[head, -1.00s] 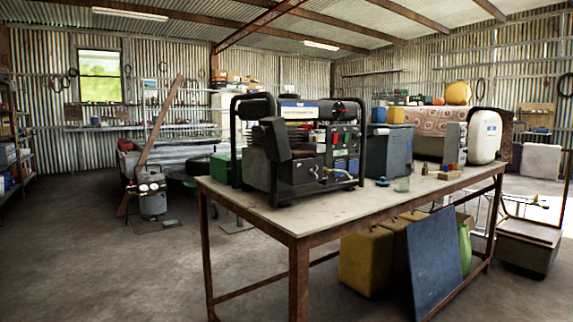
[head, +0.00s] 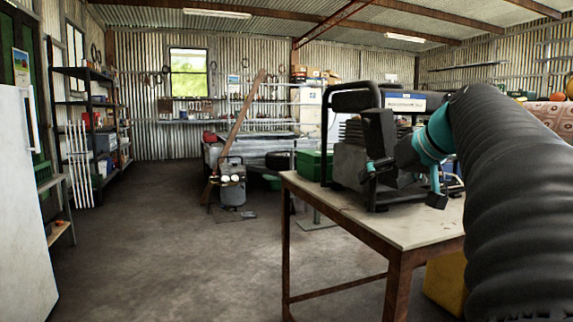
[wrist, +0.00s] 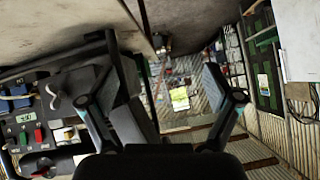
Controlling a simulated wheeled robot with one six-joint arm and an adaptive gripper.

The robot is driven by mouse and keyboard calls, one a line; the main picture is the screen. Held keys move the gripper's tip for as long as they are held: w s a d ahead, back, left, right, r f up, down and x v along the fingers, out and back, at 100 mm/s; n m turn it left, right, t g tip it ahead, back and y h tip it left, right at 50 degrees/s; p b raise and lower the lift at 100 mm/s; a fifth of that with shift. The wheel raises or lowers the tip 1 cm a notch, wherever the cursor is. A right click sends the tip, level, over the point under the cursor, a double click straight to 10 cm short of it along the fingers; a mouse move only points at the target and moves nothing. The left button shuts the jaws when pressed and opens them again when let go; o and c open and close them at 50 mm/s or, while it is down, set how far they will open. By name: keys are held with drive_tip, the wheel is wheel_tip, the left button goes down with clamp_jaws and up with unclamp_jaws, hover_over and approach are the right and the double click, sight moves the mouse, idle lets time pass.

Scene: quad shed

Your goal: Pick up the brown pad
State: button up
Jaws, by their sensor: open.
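I cannot make out a brown pad in either view. My gripper (head: 403,187) is open and empty in the head view, in front of the black-framed generator (head: 352,125) on the workbench (head: 425,228). Its two fingers stand wide apart in the wrist view (wrist: 160,98), with nothing between them but the distant shed. My dark ribbed arm hides much of the bench's right side.
The generator is close to my gripper. A gas cylinder (head: 232,185) and a leaning plank (head: 240,120) stand beyond the bench. Shelves (head: 95,130) line the left wall, and a white cabinet (head: 22,200) is at the left edge. The concrete floor (head: 170,250) between is clear.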

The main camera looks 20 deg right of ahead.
drive_tip(key=s+d+r+n+t, duration=0.1)
drive_tip(key=d+r+t, duration=0.1)
drive_tip(key=d+r, duration=0.45)
drive_tip(key=s+d+r+n+t, duration=0.1)
drive_tip(key=d+r, duration=0.2)
drive_tip(key=d, duration=0.7)
drive_tip(key=shift+h, duration=0.3)
drive_tip(key=shift+x, duration=6.75)
drive_tip(key=shift+a, duration=0.15)
drive_tip(key=c, duration=0.4)
